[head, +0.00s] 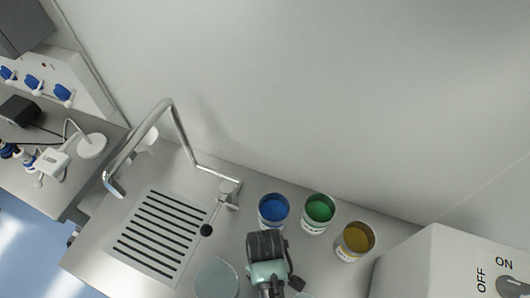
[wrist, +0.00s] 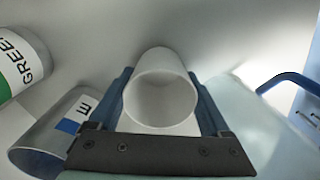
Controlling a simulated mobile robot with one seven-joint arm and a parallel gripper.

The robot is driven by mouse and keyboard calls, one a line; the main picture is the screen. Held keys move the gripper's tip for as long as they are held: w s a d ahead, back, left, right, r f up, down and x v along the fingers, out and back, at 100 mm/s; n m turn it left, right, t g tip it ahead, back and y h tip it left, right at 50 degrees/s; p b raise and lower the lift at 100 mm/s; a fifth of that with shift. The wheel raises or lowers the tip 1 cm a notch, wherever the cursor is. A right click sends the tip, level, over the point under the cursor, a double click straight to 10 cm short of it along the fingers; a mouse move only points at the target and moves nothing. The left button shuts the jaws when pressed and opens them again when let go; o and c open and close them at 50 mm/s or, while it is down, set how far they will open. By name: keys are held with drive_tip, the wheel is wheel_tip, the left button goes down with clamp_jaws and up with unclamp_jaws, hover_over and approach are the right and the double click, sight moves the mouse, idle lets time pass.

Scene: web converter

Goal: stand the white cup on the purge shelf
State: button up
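The white cup (wrist: 163,85) is between the two blue fingers of my gripper (wrist: 164,100) in the wrist view. Its round mouth faces the camera, and the fingers appear to press on both its sides. In the head view my gripper (head: 266,245) is at the bottom middle, just in front of the blue can; the cup is hidden there. A slotted metal plate (head: 190,212) lies to the left of my gripper on the steel bench. I cannot tell which surface is the purge shelf.
Blue (head: 273,210), green (head: 318,212) and yellow (head: 355,241) cans stand behind and right of my gripper. A pale round vessel (head: 217,279) stands close on its left. A bent metal pipe (head: 178,125) rises behind the plate. A white ON/OFF box (head: 440,262) is at right.

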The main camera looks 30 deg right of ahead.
drive_tip(key=shift+r, duration=0.1)
drive_tip(key=c, duration=0.9)
